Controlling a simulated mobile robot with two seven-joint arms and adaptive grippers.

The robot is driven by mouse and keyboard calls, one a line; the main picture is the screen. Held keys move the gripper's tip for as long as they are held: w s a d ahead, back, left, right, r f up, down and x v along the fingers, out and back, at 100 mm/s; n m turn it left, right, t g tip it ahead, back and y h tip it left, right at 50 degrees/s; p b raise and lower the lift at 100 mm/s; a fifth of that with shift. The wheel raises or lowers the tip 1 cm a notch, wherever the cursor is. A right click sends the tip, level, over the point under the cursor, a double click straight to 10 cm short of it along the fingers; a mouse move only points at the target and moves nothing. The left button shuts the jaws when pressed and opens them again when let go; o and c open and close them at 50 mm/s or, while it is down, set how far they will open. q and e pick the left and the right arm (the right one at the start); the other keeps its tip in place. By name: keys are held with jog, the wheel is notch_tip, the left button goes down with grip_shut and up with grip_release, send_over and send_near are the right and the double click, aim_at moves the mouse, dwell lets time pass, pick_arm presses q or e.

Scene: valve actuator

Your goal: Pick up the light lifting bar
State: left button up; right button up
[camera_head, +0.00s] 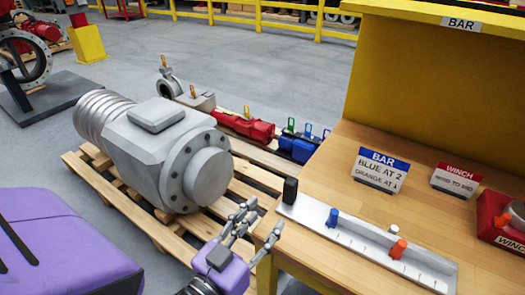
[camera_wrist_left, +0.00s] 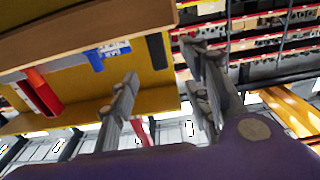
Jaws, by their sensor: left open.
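The light lifting bar (camera_head: 365,243) is a pale metal strip with a marked scale, lying on the wooden bench along its near edge. I cannot clearly make out the bar there. My right gripper is not in view.
The wooden bench (camera_head: 430,190) holds a blue-topped BAR sign (camera_head: 382,170) reading blue at 2, orange at 1, a WINCH sign (camera_head: 455,180) and a red winch unit (camera_head: 500,215). A grey valve actuator (camera_head: 160,145) rests on a wooden pallet (camera_head: 130,220) at left.

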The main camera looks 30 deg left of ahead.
aim_at(287, 193)
pick_arm(q)
jog(key=w, duration=0.4)
jog(key=shift+w+a, duration=0.1)
jog(key=shift+w, duration=0.1)
jog(key=shift+w+d+f, duration=0.1)
jog(key=shift+w+d, duration=0.05)
jog(key=shift+w, duration=1.35)
jog(key=shift+w+d, duration=0.15)
jog(key=shift+w, duration=1.3)
jog(key=shift+c, duration=0.4)
grip_shut()
jog(key=shift+r, duration=0.2)
